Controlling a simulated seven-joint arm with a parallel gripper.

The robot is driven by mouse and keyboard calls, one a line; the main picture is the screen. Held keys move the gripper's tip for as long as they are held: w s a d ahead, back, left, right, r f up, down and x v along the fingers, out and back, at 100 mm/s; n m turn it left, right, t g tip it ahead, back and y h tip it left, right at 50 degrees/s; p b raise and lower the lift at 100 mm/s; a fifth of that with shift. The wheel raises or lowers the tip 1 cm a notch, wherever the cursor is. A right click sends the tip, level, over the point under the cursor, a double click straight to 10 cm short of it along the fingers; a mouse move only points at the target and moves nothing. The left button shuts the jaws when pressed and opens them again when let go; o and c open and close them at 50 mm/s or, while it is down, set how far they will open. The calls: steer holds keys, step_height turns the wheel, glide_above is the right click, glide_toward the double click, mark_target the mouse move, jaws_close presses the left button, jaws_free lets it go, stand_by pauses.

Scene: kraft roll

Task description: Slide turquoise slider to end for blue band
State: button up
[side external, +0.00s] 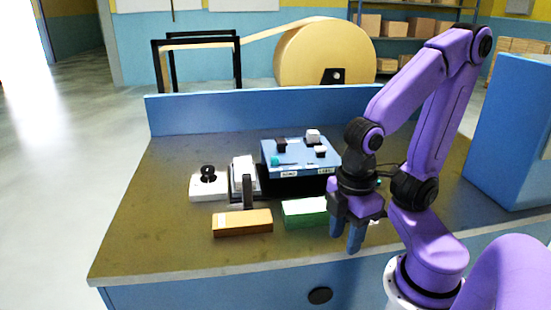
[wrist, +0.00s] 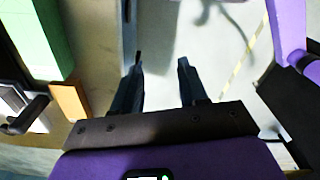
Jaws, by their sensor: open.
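A small turquoise piece (side external: 275,161), which looks like the slider knob, sits at the front left of the blue-topped box (side external: 297,150) on the bench. Its travel and end stop are too small to make out. A blue band cannot be told apart from the blue top. My gripper (side external: 346,240) points down, open and empty, in front of the box and to its right, near the bench's front edge. In the wrist view my two dark fingers (wrist: 160,66) are apart with nothing between them. The slider is not recognisable in the wrist view.
A green block (side external: 305,213) and an orange block (side external: 242,222) lie in front of the box; the green one also shows in the wrist view (wrist: 42,40). A lever device (side external: 242,175) and a white plate with black knob (side external: 208,186) stand left. The bench's left side is clear.

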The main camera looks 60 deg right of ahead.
steer(key=shift+o, duration=0.8)
steer(key=w+a+r+m, duration=0.2)
steer(key=w+r+m, duration=0.3)
steer(key=w, duration=0.4)
step_height(320, 180, up, 12)
steer(key=m, duration=1.7)
glide_above(275, 158)
step_height(275, 158, down, 17)
steer(key=shift+w+d+r, duration=0.1)
steer(key=shift+r, duration=0.05)
